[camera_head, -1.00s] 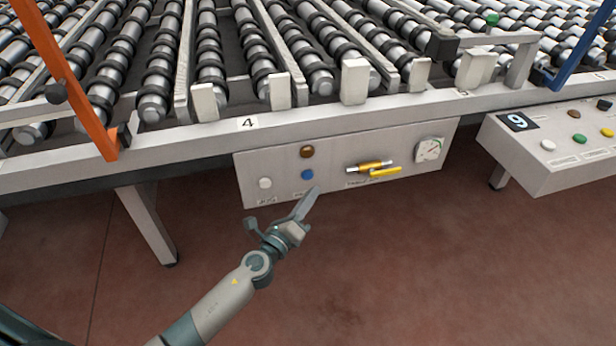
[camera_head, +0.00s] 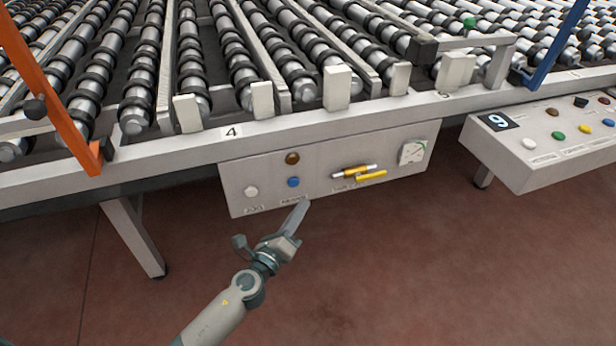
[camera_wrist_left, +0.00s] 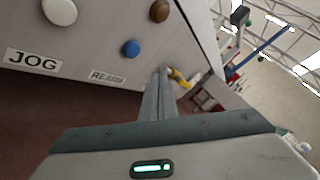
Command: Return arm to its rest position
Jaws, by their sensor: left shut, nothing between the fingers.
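My left arm comes up from the bottom of the head view. Its gripper (camera_head: 296,217) is shut and empty, with its fingertips just below the lower edge of the grey control panel (camera_head: 228,185). The closed fingers (camera_wrist_left: 158,97) also show in the left wrist view, pointing toward the panel. The panel carries a white button (camera_head: 251,191), a blue button (camera_head: 293,182) and a brown button (camera_head: 292,158). In the wrist view the labels JOG and READY show beneath the panel's buttons. My right gripper is not in view.
The roller conveyor (camera_head: 230,131) with its front rail spans the top. A second button box (camera_head: 530,175) juts out at the right. An orange bar (camera_head: 62,115) stands at the left. The floor below is clear.

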